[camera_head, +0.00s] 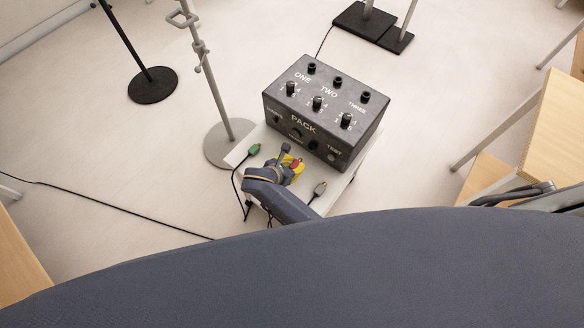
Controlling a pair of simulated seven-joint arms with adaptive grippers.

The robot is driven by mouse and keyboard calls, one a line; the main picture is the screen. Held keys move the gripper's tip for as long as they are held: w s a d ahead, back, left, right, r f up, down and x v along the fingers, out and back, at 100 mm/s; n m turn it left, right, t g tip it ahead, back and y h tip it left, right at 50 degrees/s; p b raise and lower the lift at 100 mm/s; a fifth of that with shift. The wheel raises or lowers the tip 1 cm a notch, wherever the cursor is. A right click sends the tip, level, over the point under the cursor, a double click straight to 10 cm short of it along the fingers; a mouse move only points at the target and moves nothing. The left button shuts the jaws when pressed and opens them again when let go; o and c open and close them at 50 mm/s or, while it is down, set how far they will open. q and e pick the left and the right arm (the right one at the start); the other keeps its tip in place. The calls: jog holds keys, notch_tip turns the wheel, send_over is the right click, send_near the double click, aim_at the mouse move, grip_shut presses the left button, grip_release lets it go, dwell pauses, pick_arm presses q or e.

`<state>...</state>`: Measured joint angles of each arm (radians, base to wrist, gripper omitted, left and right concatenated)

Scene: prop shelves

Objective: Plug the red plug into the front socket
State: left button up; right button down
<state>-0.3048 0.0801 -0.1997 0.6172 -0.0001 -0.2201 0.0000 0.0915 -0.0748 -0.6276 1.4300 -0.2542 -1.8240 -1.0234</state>
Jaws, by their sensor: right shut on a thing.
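The black box marked PACK (346,104) stands on a small white stand. Its near face carries a row of small round sockets with labels, most too small to read. My right gripper (287,161) is low in front of that face, shut on the red plug (298,168), which shows as a small patch of red beside yellow. The gripper and my arm hide much of the plug. I cannot tell whether the plug touches the box or which socket it faces. My left gripper is not in view.
A green plug (254,150) and a pale grey plug (319,188) with black cables lie on the white stand (340,186) either side of my gripper. A grey pole on a round base (220,153) stands close left. A wooden table (558,125) is at right.

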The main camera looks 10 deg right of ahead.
jog(key=shift+w+d, duration=0.75)
jog(key=shift+d, duration=0.15)
jog(key=shift+w+d, duration=0.7)
jog(key=shift+d, duration=0.2)
jog(key=shift+w+d, duration=0.8)
jog(key=shift+d, duration=0.15)
dwell(4.0)
